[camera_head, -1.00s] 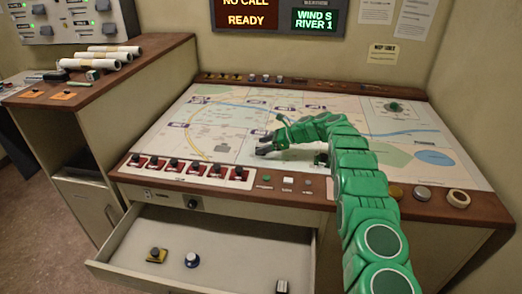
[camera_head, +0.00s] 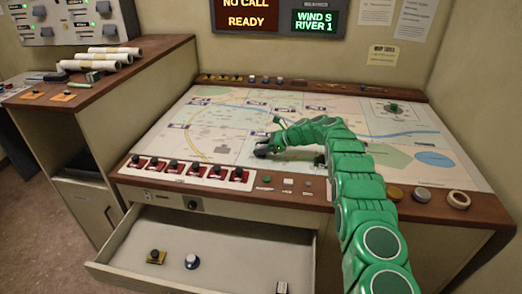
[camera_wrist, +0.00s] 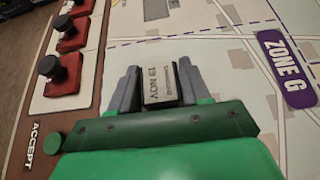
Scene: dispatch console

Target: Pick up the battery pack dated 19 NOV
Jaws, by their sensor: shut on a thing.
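The battery pack (camera_wrist: 160,84) is a small dark block with a pale label reading 19 NOV, upside down in the wrist view. My gripper (camera_wrist: 158,80) is shut on it, with one grey finger along each side. In the head view my gripper (camera_head: 262,147) is over the middle of the map table (camera_head: 225,120). The pack is not clearly visible there, being small and close to the dark fingers. I cannot tell whether its underside touches the map.
Red-based switches (camera_head: 195,170) line the table's front left edge. A "ZONE G" label (camera_wrist: 289,70) lies right of my gripper.

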